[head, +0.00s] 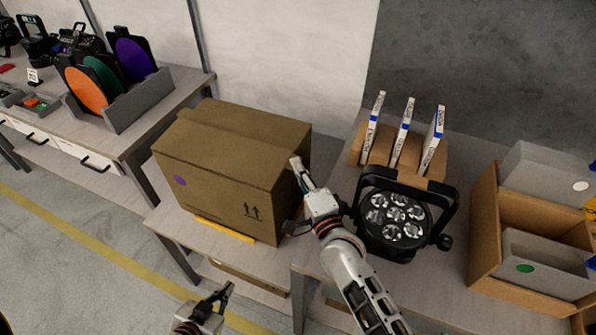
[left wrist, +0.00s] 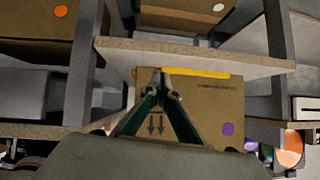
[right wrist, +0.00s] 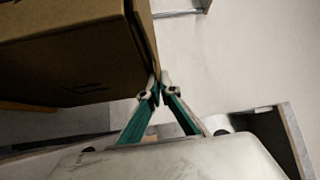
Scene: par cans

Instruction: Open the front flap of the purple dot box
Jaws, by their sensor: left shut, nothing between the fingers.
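The brown cardboard box with the purple dot (head: 215,185) stands on a low shelf in the head view, its top panels lying over it. Its purple dot (head: 180,181) and printed arrows are on the front face. My right gripper (head: 297,165) is at the box's right side near the top edge. In the right wrist view its fingertips (right wrist: 160,80) are close together beside the box corner; whether they pinch cardboard is unclear. My left gripper (head: 224,292) is shut and empty, low in front of the box. In the left wrist view it points at the box front (left wrist: 205,110), which appears inverted.
A yellow strip (head: 225,229) lies under the box's front edge. A black par can light (head: 398,216) stands on the table at right, near my right arm. Cardboard crates (head: 484,225) are farther right. A table with colored discs (head: 85,90) is at left.

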